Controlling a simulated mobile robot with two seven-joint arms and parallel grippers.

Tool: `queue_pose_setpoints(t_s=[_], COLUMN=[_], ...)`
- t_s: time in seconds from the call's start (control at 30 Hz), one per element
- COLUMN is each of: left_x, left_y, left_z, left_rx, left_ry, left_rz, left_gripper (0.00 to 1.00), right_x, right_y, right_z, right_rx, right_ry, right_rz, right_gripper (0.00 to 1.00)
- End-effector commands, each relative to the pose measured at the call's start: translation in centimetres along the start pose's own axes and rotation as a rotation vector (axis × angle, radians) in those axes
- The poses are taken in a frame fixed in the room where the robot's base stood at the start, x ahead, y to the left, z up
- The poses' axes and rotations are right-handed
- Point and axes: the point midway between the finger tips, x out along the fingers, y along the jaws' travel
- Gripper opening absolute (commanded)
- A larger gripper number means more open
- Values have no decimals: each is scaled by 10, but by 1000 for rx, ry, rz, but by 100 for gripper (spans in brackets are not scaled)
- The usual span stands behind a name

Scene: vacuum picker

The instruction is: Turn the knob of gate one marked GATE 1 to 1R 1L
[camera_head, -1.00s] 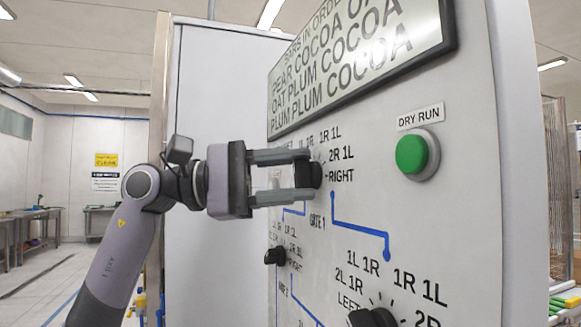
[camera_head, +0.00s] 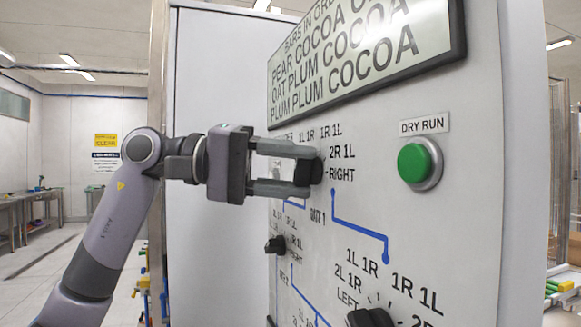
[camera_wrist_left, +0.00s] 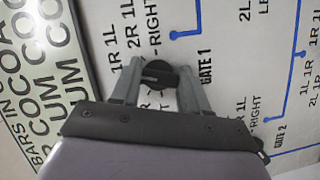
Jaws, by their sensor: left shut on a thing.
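The black gate one knob (camera_head: 316,171) sits on the white panel, above the printed GATE 1 mark (camera_head: 318,215). My left gripper (camera_head: 312,172) comes in from the left and is shut on this knob, one finger above it and one below. In the left wrist view the knob (camera_wrist_left: 158,73) lies between the two grey fingertips (camera_wrist_left: 158,82). The labels 1L 1R, 1R 1L (camera_head: 331,131), 2R 1L and RIGHT show around it; the fingers hide the labels on its left. I cannot tell which label the knob points at. My right gripper is not in view.
A second black knob (camera_head: 275,244) is below left and a third (camera_head: 371,318) at the bottom edge. A green DRY RUN button (camera_head: 419,162) is to the right. A framed sign (camera_head: 366,58) juts out above the knob. Open floor lies left of the cabinet.

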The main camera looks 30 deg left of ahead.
Motion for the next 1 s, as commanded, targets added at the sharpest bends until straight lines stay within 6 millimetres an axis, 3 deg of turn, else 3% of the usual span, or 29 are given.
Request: queue_pose_setpoints(t_s=[0.37, 0.4, 0.47, 0.77, 1.0], left_x=[0, 0, 0, -1, -31], left_y=[0, 0, 0, 0, -2], left_z=[0, 0, 0, 0, -1], left_rx=[5, 5, 5, 4, 2], left_ry=[2, 2, 2, 2, 6], left_rz=[-2, -2, -2, -1, -1], left_gripper=[14, 51, 70, 70, 70], right_x=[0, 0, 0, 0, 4], right_y=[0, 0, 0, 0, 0], right_z=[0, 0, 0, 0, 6], right_rx=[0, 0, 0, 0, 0], right_ry=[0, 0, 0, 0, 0], right_rz=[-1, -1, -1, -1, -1], right_gripper=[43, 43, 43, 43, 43])
